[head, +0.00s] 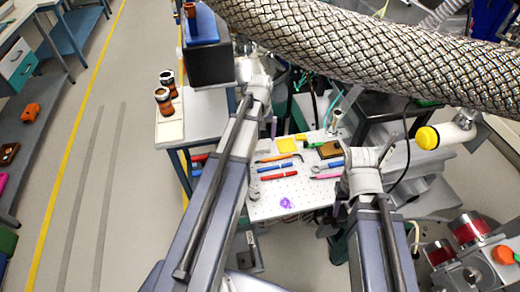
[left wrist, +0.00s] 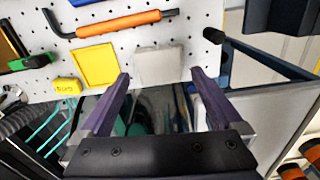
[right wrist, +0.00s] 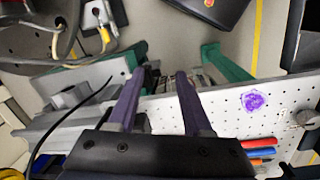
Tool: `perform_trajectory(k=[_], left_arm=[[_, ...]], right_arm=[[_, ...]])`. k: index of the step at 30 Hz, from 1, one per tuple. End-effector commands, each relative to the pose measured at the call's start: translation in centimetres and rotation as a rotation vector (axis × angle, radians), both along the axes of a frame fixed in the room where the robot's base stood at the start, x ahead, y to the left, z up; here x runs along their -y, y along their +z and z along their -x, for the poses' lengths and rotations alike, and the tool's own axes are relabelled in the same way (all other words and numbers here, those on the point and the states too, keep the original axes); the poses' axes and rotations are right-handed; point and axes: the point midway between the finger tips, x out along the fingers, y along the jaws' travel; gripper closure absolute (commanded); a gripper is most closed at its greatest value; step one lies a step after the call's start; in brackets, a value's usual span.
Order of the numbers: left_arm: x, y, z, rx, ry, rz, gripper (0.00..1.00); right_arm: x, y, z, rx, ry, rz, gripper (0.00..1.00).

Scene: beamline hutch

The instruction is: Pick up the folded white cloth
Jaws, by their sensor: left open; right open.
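The folded white cloth (left wrist: 158,66) is a small pale rectangle lying flat near the edge of the white perforated board (left wrist: 205,12), beside a yellow square. I cannot make it out surely in the head view, where my left arm covers that area. My left gripper (left wrist: 161,77) is open and empty; in the left wrist view its fingertips stand either side of the cloth's near edge, and I cannot tell the height. My right gripper (right wrist: 158,76) is open and empty, off the board's other side. My right wrist shows in the head view (head: 362,174).
On the board lie a yellow square (left wrist: 95,66), an orange-handled hex key (left wrist: 118,22), several pens and a purple mark (right wrist: 254,100). A thick braided hose (head: 370,55) arches over the right. Two dark jars (head: 163,98) stand on the left table.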

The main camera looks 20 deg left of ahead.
Motion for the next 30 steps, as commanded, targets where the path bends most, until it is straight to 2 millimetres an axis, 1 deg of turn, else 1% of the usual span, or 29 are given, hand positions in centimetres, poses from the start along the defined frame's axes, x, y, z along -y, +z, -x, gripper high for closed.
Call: perform_trajectory(k=[1, 6, 9, 16, 30], left_arm=[[-0.1, -1.3, 0.0, 0.000, 0.000, 0.000, 0.00], [-0.1, -3.3, 0.0, 0.000, 0.000, 0.000, 0.00], [-0.1, -3.7, 0.0, 0.000, 0.000, 0.000, 0.00], [-0.1, -3.4, 0.0, 0.000, 0.000, 0.000, 0.00], [-0.1, -3.5, 0.0, 0.000, 0.000, 0.000, 0.53]], right_arm=[[0.0, -1.3, 0.0, 0.000, 0.000, 0.000, 0.50], [0.0, -3.3, 0.0, 0.000, 0.000, 0.000, 0.50], [0.0, -3.7, 0.0, 0.000, 0.000, 0.000, 0.50], [0.0, -3.4, 0.0, 0.000, 0.000, 0.000, 0.50], [0.0, -3.5, 0.0, 0.000, 0.000, 0.000, 0.50]])
